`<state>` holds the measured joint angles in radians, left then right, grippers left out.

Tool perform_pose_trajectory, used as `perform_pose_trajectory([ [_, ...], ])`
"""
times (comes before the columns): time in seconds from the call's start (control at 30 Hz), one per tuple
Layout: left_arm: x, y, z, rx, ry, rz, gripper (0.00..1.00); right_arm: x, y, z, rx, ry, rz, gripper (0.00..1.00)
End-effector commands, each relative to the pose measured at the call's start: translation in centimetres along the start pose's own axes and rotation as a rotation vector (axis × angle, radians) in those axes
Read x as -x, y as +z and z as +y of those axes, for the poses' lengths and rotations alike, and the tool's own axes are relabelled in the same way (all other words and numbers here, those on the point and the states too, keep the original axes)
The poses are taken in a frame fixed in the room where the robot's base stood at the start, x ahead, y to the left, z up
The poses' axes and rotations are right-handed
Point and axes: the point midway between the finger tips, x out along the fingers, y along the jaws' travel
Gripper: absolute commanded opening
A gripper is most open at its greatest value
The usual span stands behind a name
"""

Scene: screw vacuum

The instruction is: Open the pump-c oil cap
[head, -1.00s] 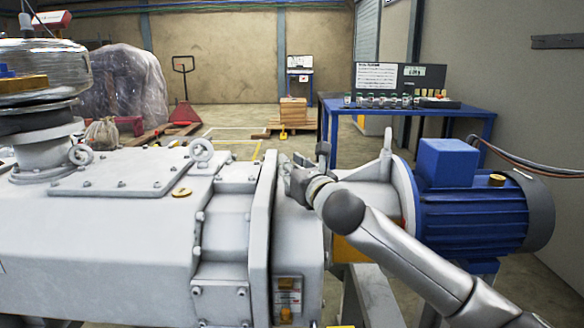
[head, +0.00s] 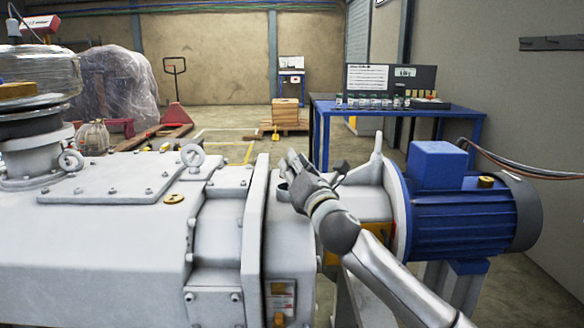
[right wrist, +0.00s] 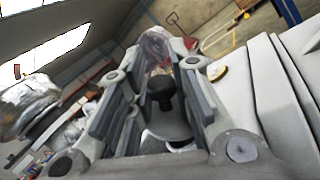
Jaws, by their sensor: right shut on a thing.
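The large grey pump (head: 110,215) fills the left and middle of the head view. My right gripper (head: 291,168) is over the pump's right end, by the flange. In the right wrist view, its fingers (right wrist: 160,95) stand on both sides of a black knob (right wrist: 160,88) above a grey round base, and it is shut on this knob. I cannot tell for sure whether the knob is the oil cap. A brass cap (head: 173,198) sits on top of the pump, left of the gripper. My left gripper is not in view.
A blue motor (head: 460,215) with another brass cap (head: 487,181) is at the right. A blue table (head: 335,112) with several small jars stands behind. A lifting eye (head: 192,157) rises from the pump top. A wrapped load (head: 118,98) is at the back left.

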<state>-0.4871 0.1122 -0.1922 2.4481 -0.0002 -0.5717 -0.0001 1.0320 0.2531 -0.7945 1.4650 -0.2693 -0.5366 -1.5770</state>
Motion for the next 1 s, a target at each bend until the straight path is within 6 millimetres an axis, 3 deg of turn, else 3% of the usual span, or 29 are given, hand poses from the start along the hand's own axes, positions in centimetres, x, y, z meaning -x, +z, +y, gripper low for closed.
perform_pose_trajectory([
  [0.5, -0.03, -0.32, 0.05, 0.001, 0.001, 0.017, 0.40, 0.04, -0.05, -0.15, -0.020, -0.002, -0.007, 0.00],
  [0.53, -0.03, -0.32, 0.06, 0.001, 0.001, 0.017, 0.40, 0.04, -0.05, -0.15, -0.020, -0.002, -0.007, 0.24],
  [0.67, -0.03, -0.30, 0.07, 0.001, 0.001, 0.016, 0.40, 0.04, -0.02, -0.14, -0.020, -0.002, -0.007, 0.41],
  [1.0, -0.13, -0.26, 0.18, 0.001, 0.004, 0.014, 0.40, 0.13, 0.05, -0.12, -0.020, -0.001, -0.008, 0.41],
])
